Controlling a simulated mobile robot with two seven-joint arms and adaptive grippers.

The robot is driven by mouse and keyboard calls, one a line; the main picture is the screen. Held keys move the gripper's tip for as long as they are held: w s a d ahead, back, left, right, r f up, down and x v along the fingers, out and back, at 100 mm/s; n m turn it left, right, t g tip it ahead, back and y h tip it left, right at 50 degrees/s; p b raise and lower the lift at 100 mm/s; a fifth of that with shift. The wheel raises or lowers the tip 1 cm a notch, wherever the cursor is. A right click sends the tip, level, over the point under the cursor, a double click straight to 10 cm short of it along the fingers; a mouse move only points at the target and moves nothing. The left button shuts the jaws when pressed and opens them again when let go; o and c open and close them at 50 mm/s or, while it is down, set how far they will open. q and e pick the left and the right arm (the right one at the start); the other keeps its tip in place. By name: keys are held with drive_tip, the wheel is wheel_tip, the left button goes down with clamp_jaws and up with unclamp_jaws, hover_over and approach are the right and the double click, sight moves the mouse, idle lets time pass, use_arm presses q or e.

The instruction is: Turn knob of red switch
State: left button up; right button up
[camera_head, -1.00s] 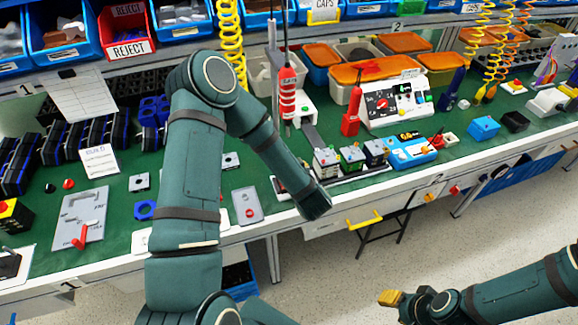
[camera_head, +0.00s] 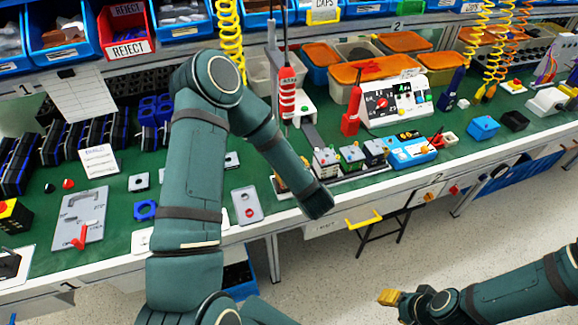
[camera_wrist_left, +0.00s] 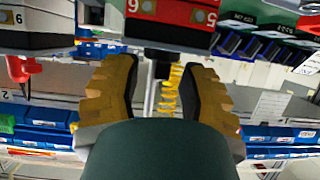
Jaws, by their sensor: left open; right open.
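A red block with white number labels (camera_wrist_left: 172,10) shows at the top of the left wrist view, cut off by the frame edge. A dark part (camera_wrist_left: 160,54) shows just below it, between the fingers; I cannot tell if they touch it. My left gripper (camera_wrist_left: 163,88) has its two yellow fingers apart, one on each side. In the head view my left forearm hides most of that gripper, and I cannot make out the red block there. My right gripper (camera_head: 390,298) is off the table, over the floor, far from the switches.
Several small switch boxes (camera_head: 350,158) stand in a row on the green bench beside my left forearm. A blue meter (camera_head: 411,148) sits to their right. A white panel with a red knob (camera_head: 396,103) stands behind. A grey plate with a red lever (camera_head: 84,216) lies at left.

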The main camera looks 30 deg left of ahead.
use_arm(q)
drive_tip(key=v, duration=1.2)
drive_tip(key=shift+f, duration=0.1)
idle(1.8)
